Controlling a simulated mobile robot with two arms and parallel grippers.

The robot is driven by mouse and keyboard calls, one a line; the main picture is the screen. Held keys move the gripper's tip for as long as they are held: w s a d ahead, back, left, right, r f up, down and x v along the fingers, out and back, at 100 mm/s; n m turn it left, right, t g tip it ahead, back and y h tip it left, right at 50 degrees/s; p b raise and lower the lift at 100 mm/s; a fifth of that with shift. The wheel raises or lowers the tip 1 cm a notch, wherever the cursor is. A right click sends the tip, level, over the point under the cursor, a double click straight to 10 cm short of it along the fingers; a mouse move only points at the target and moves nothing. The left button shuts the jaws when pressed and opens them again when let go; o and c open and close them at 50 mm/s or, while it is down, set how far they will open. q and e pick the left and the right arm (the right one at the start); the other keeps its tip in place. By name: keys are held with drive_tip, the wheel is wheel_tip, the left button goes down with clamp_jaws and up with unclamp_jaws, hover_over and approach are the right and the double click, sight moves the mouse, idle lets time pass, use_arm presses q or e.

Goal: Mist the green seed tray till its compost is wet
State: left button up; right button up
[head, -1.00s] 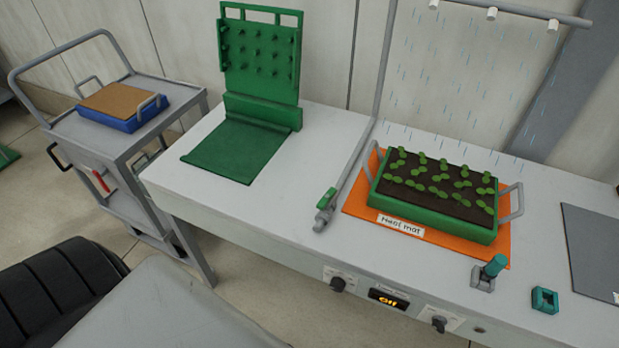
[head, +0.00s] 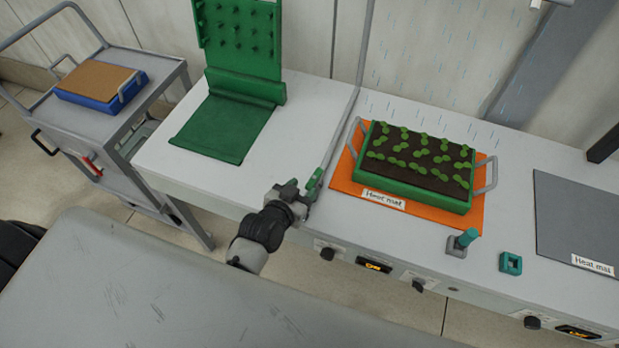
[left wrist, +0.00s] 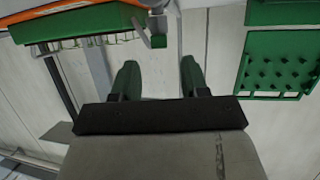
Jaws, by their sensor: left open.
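The green seed tray (head: 418,193) holds dark compost (head: 412,150) with rows of seedlings. It sits on an orange heat mat (head: 345,180). Pale blue mist streaks (head: 405,75) fall around and behind it; the compost looks dark brown. A pipe with a green valve handle (head: 314,180) stands left of the tray. My left gripper (head: 302,190) is at the valve and partly hides it. In the left wrist view its fingers (left wrist: 159,62) are apart and empty, with the valve handle (left wrist: 158,41) just beyond the tips, not between them. My right gripper is not in view.
A green pegged panel (head: 240,40) stands at the bench's left. A trolley (head: 100,110) with a blue tray (head: 98,102) is further left. A teal-topped post (head: 465,240), a teal block (head: 511,263) and a grey heat mat (head: 580,220) are on the right. Knobs (head: 327,254) line the bench front.

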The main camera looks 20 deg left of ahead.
sight(313, 179)
use_arm(q)
drive_tip(key=x, duration=0.5)
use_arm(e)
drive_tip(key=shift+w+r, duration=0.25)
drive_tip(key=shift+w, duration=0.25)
